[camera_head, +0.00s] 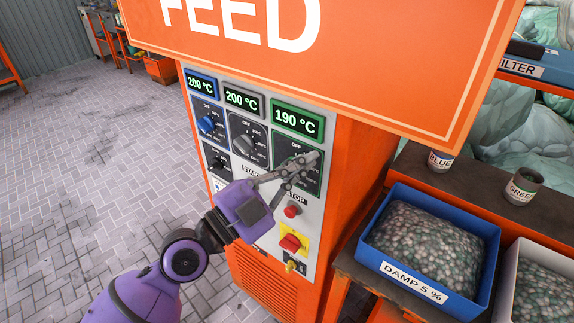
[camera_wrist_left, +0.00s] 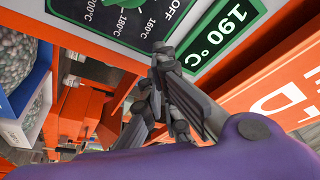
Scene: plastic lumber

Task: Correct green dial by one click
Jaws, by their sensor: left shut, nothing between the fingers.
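The green-framed panel with its 190 °C display (camera_head: 297,121) is the rightmost of three on the machine's face. Its dial is hidden behind my left gripper in the head view. In the left wrist view a green part of the dial (camera_wrist_left: 96,3) shows, cut off by the top edge, with temperature marks and OFF beside it. My left gripper (camera_head: 314,157) is shut and empty, its fingertips in front of the green panel. In the left wrist view the fingertips (camera_wrist_left: 160,54) are to the side of the dial; whether they touch the panel I cannot tell.
A blue dial (camera_head: 207,123) and a grey dial (camera_head: 243,144), both under 200 °C displays, are left of the green panel. A red button (camera_head: 291,211) and a red switch (camera_head: 290,243) are below. An orange FEED sign (camera_head: 350,50) overhangs. A blue bin (camera_head: 374,257) stands right.

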